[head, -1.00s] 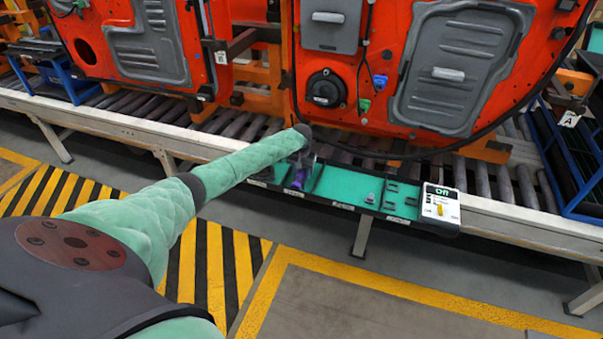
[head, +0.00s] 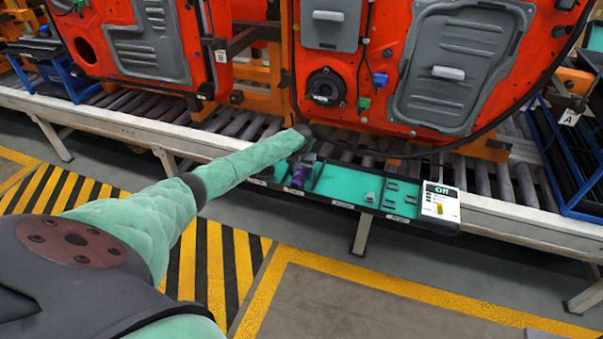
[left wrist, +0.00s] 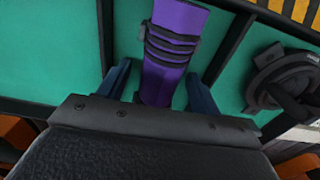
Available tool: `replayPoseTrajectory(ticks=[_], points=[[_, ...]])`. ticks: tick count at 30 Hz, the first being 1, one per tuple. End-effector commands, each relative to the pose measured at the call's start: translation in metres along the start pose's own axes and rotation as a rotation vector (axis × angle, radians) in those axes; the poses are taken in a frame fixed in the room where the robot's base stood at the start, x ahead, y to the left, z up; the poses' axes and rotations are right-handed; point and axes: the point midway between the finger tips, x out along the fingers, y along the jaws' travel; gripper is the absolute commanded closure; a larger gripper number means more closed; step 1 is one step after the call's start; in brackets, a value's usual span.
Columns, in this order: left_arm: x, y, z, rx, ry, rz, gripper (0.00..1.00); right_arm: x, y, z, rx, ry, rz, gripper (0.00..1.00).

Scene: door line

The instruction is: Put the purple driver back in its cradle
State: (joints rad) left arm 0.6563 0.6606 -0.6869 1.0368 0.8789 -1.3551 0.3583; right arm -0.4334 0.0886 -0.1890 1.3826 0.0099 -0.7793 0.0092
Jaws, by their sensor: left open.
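The purple driver (head: 299,177) lies in the left part of the teal tray (head: 335,184) on the conveyor's near edge. In the left wrist view the driver (left wrist: 171,50) has black bands and runs between my two fingers. My left gripper (left wrist: 160,90) is open, with one finger on each side of the driver and teal showing beside it. In the head view the left gripper (head: 303,160) is small and dark over the driver. Dark clip-like parts show beside the driver, but I cannot tell how it sits in them. My right gripper is out of view.
Small dark holders (head: 400,195) stand in the tray. Orange door panels (head: 350,110) hang close behind it. A dark coiled item (left wrist: 285,80) lies right of the driver in the wrist view.

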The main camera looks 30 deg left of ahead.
Motion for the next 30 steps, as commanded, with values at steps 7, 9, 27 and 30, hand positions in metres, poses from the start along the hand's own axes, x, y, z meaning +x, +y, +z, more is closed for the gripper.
replayPoseTrajectory(ticks=[7, 9, 27, 30], points=[[-0.001, 0.000, -0.001, 0.000, 0.001, 0.000, 0.36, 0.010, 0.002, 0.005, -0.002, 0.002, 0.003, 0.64], [-0.001, 0.000, -0.001, 0.000, 0.002, 0.001, 0.36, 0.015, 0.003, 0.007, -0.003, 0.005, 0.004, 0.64], [-0.041, -0.001, -0.001, 0.000, 0.003, 0.001, 0.36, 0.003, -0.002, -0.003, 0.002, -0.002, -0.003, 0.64], [-0.053, 0.000, -0.001, 0.001, 0.003, 0.001, 0.36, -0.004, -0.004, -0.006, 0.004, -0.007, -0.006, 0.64]])
